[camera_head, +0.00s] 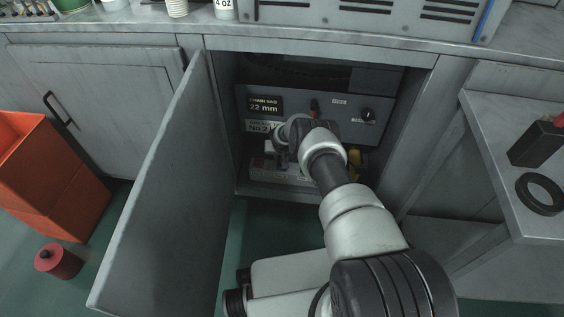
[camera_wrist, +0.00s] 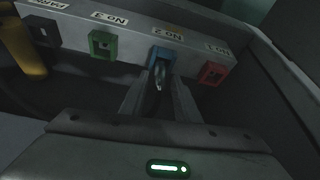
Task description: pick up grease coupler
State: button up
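In the wrist view, a small dark metallic piece with a shiny tip (camera_wrist: 159,77), which looks like the grease coupler, sits at the blue socket (camera_wrist: 161,56) labelled NO 2. The label reads upside down there. My gripper (camera_wrist: 160,83) has one finger on each side of this piece, close to the blue socket. I cannot tell whether the fingers touch it. In the head view, my arm reaches into the open cabinet and hides the gripper and the piece.
The wrist view shows a green socket (camera_wrist: 103,44) and a red socket (camera_wrist: 212,72) beside the blue one, and a yellow cylinder (camera_wrist: 22,45). The cabinet door (camera_head: 160,190) stands open left of my arm. A control panel (camera_head: 345,123) is above the wrist.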

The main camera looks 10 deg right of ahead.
grip_shut()
